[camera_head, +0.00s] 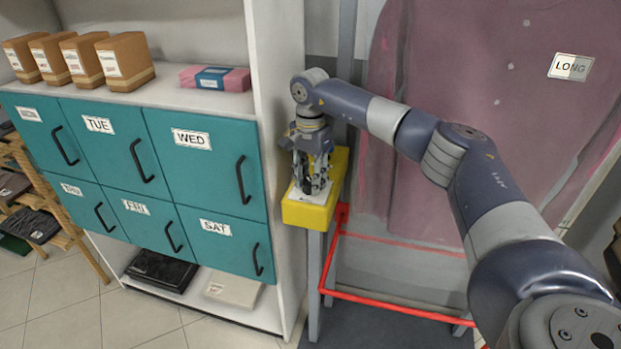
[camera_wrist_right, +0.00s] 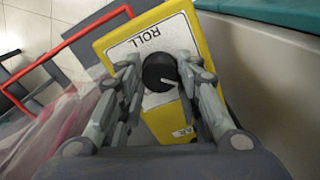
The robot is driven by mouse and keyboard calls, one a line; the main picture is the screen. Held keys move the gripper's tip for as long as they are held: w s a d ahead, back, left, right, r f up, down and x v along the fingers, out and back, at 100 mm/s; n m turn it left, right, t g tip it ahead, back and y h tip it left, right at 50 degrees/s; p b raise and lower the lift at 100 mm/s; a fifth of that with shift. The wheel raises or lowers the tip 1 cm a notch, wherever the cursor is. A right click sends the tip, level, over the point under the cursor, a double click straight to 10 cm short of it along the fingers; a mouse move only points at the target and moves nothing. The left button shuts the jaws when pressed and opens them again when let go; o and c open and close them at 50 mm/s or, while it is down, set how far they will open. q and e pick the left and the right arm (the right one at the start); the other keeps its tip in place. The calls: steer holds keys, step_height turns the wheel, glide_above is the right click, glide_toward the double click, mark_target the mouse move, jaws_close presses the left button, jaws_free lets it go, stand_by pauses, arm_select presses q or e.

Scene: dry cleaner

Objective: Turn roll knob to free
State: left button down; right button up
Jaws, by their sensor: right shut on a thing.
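The roll knob (camera_wrist_right: 160,72) is a black round knob with a white pointer line, on a white plate marked ROLL on a yellow box (camera_wrist_right: 188,12). In the right wrist view its pointer points to the right and slightly down. My right gripper (camera_wrist_right: 158,76) has its fingers on both sides of the knob and is shut on it. In the head view the right gripper (camera_head: 312,182) reaches down onto the yellow box (camera_head: 318,212), and its fingers largely hide the knob. The position labels around the knob cannot be read. My left gripper is not in view.
A white shelf with teal drawers (camera_head: 190,180) marked with weekdays stands close left of the box. A red rail (camera_head: 385,306) runs below on the right. A large pink garment (camera_head: 480,100) hangs behind my right arm, with a LONG label (camera_head: 570,67).

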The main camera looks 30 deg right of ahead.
steer(key=shift+w+r, duration=0.1)
steer(key=shift+r, duration=0.05)
steer(key=o, duration=1)
steer(key=shift+o, duration=0.4)
step_height(320, 180, up, 12)
